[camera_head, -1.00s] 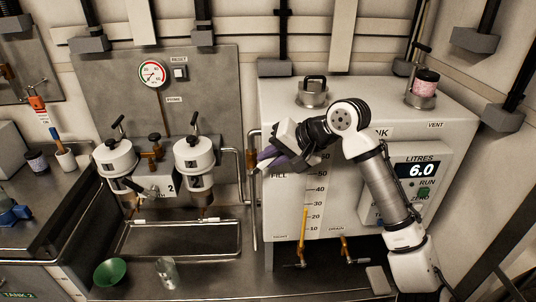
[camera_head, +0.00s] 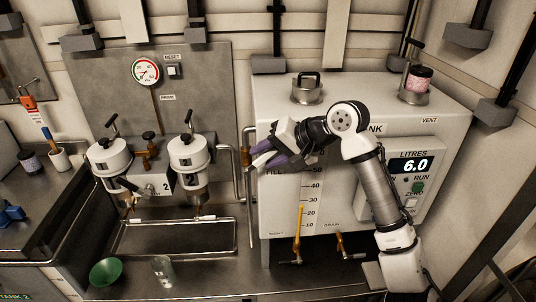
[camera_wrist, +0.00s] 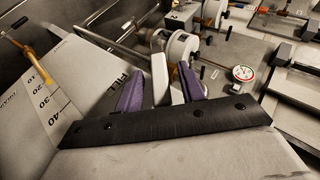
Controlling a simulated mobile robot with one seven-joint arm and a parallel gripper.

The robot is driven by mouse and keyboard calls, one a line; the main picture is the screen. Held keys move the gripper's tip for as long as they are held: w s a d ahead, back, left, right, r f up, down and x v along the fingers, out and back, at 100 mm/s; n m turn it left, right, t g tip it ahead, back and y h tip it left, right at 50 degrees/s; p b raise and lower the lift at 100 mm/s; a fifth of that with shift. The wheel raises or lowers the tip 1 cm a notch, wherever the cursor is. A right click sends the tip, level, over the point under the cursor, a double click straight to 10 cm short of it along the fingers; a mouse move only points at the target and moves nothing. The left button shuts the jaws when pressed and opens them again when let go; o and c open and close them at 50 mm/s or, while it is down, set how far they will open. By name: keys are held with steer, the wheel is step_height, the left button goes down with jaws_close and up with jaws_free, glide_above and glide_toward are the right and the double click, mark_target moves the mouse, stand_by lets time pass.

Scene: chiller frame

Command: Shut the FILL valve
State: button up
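The FILL label (camera_head: 273,172) is on the left of the white tank's front, and it also shows in the wrist view (camera_wrist: 124,82). A pipe with a brass-coloured fitting (camera_head: 246,156) runs beside the tank's left edge near that label. My gripper (camera_head: 261,154) is at the tank's upper left, just above the FILL label, pointing left. Its purple fingers stand apart in the wrist view (camera_wrist: 160,88). A pale piece shows between them, and I cannot tell what it is.
The tank (camera_head: 350,98) has a level scale, lower taps (camera_head: 341,246) and a display (camera_head: 412,166) reading 6.0. Two white canisters (camera_head: 190,152) stand left, above a tray (camera_head: 175,248). A green bowl (camera_head: 107,271) and a glass (camera_head: 163,268) are on the bench.

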steer(key=b+v, duration=0.2)
steer(key=v, duration=1.1)
steer(key=shift+d+r, duration=0.25)
steer(key=shift+d, duration=0.05)
steer(key=shift+s, duration=0.1)
